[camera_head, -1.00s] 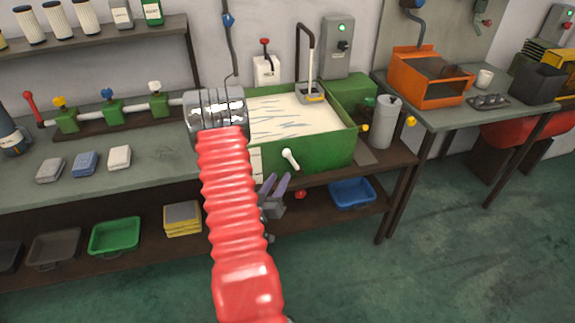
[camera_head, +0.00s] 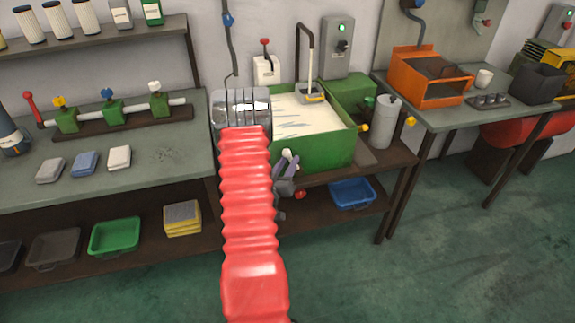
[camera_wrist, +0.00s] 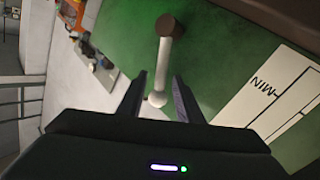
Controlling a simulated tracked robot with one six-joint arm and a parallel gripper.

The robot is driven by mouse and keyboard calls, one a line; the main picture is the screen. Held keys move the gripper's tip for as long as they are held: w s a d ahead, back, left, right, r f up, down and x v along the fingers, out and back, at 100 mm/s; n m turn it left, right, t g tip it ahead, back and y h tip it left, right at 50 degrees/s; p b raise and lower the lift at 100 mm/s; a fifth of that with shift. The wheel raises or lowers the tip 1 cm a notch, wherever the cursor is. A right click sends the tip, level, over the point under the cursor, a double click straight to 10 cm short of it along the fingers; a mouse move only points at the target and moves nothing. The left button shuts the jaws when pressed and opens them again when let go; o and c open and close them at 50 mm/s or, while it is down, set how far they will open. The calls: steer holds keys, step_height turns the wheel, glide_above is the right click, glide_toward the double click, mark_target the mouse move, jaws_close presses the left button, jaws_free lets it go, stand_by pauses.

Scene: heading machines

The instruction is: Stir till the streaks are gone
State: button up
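The green tank (camera_head: 325,152) holds cream liquid (camera_head: 305,115) with several dark streaks on its surface. A white lever (camera_head: 289,156) is on the tank's front wall. In the wrist view the lever (camera_wrist: 163,65) has a brown pivot and a round white end. My gripper (camera_head: 286,166) is open in front of the tank. In the wrist view my gripper (camera_wrist: 159,85) has its fingers on either side of the lever's rounded end, with gaps showing; contact cannot be told. My red arm sleeve and wrist hide the tank's left part.
A grey canister (camera_head: 386,121) stands right of the tank. A blue bin (camera_head: 352,193) is on the shelf below. A white label (camera_wrist: 277,102) marked MIN is beside the lever.

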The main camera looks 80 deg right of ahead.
jaws_close()
stand_by(0.3)
